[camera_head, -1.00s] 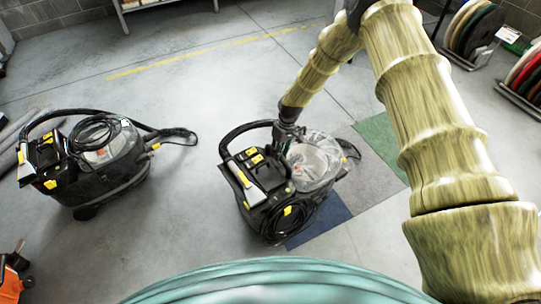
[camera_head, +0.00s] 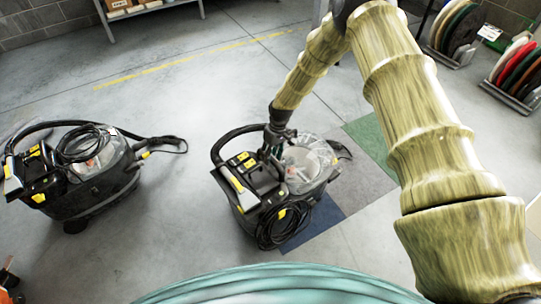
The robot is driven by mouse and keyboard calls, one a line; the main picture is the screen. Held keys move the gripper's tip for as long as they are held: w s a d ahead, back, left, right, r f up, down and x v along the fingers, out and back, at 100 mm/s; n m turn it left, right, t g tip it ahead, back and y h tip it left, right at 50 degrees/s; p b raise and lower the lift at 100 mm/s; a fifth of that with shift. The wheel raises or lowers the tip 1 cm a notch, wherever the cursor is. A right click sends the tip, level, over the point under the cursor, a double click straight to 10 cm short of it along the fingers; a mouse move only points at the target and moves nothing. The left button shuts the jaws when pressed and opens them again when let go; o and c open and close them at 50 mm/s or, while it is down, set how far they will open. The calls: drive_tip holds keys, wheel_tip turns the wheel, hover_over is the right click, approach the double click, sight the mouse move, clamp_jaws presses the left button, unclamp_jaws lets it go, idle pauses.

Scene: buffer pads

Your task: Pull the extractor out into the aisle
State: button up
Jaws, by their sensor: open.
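A black-and-grey extractor (camera_head: 262,200) with yellow details, a clear tank lid and a coiled black hose stands upright in the middle of the head view. A second, similar machine (camera_head: 90,185) stands to its left. My gripper (camera_head: 270,155) is open at the end of my arm, over the top of the middle extractor, between its curved black handle (camera_head: 224,140) and the clear lid (camera_head: 308,160). The fingertips are small and dark against the machine, so I cannot tell whether they touch it or what lies between them.
Blue (camera_head: 322,218), grey (camera_head: 362,185) and green (camera_head: 370,138) floor tiles lie beside and beneath the middle extractor. Racks of round pads (camera_head: 515,72) stand at the upper right, and a shelf (camera_head: 140,12) at the back. An orange object is at lower left. Grey floor is open between the machines.

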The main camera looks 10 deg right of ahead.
wheel_tip(320, 180, up, 12)
drive_tip(key=w+d, duration=0.1)
drive_tip(key=d, duration=0.1)
drive_tip(key=shift+f, duration=0.2)
idle(0.5)
drive_tip(key=s+f+m+p, duration=0.1)
drive_tip(key=s+f+p, duration=0.3)
drive_tip(key=s, duration=0.8)
drive_tip(key=s+f+m+p, duration=0.2)
drive_tip(key=s+f, duration=0.3)
drive_tip(key=s, duration=0.7)
drive_tip(key=s+d+r+m+h+p, duration=0.1)
drive_tip(key=s+d+r+p, duration=0.1)
drive_tip(key=s, duration=1)
drive_tip(key=s+d+r+m+t+h+p, duration=0.1)
drive_tip(key=s+d+r+p, duration=0.2)
drive_tip(key=s, duration=0.9)
drive_tip(key=shift+s+d+r+m, duration=0.2)
drive_tip(key=shift+s+r+m, duration=0.15)
drive_tip(key=shift+r, duration=0.35)
